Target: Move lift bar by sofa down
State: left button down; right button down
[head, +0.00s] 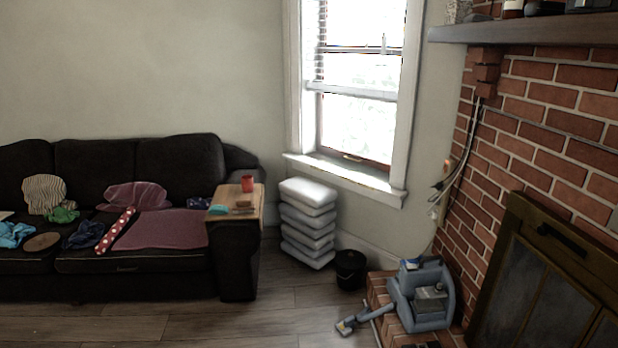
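The dark sofa (150,262) stands at the left, with clothes and cloths spread on its seat. To its right is a white-framed window (360,123). A small lift bar (352,157) shows on the bottom rail of the window's lower sash, just above the sill (345,175). No other lift bar is clear near the sofa. Neither of my grippers is in view.
A stack of white cushions (307,222) and a black bucket (350,268) stand below the window. A grey-blue vacuum-like machine (422,295) sits on the brick hearth at right. A wooden tray (225,215) with a red cup (247,183) rests on the sofa arm. Front floor is clear.

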aim_at(386, 99)
jog(key=i+j+z, duration=0.1)
jog(key=i, duration=0.3)
jog(key=i+j+z, duration=0.1)
jog(key=i, duration=0.35)
jog(key=i+j+z, duration=0.1)
jog(key=i, duration=0.3)
jog(key=i+j+z, duration=0.1)
jog(key=i+j, duration=0.15)
jog(key=i, duration=0.15)
